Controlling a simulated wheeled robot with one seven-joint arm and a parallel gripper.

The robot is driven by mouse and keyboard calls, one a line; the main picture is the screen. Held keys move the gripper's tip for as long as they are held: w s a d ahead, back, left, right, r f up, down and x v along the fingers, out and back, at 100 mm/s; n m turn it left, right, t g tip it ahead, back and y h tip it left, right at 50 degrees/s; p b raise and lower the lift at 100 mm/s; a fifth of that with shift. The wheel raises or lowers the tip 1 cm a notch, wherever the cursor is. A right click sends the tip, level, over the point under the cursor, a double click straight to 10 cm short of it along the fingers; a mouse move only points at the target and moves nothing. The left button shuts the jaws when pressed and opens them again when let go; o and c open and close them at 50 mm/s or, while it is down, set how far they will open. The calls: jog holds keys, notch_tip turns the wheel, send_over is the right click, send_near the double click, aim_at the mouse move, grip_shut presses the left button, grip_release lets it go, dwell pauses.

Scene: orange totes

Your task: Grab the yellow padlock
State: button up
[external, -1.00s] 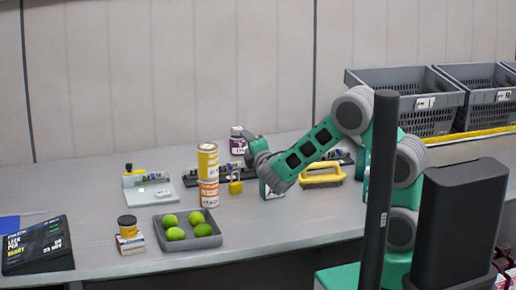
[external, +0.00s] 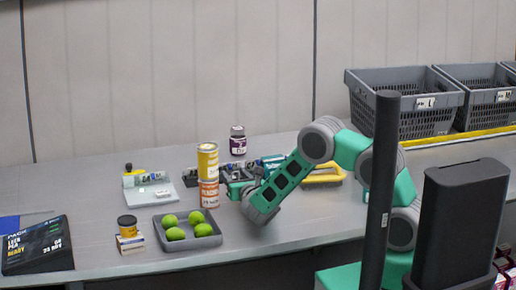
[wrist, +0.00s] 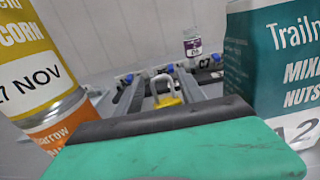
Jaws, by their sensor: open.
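The yellow padlock (wrist: 168,101) shows in the wrist view, with its silver shackle up. It appears between the two grey fingers of my open gripper (wrist: 161,80), farther forward than the green palm. I cannot tell whether a finger touches it. In the external view my gripper (external: 236,182) is low over the table, just right of the stacked cans, and it hides the padlock there.
A yellow can (external: 207,160) stands on an orange can (external: 209,194) close left of my gripper. A teal nut-mix box (wrist: 275,60) stands close on the right. A grey tray (external: 190,244) of green fruits lies in front. A purple-labelled jar (external: 238,141) stands behind.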

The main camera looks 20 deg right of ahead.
jog(key=shift+w, duration=0.1)
jog(key=shift+c, duration=0.4)
grip_shut()
